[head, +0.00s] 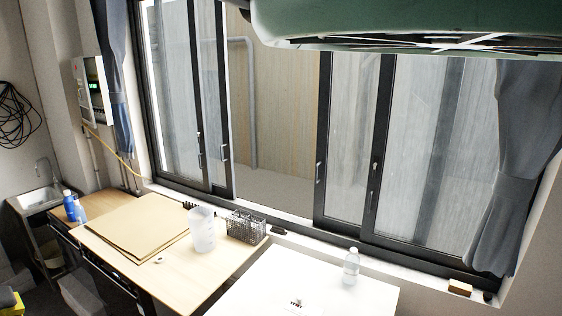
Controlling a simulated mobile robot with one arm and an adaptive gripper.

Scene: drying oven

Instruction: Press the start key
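No drying oven and no start key can be made out in the head view. A white wall box (84,92) with a small lit green display hangs at the left, beside the curtain. It is too small to tell whether it has keys. My gripper is not in view.
A wooden desk (150,262) holds brown folders (137,224), a translucent beaker (202,230) and a wire basket (246,226). A white table (345,297) with a clear bottle (351,266) adjoins it. A sink (42,195) stands far left. A large green shape (400,18) covers the top right.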

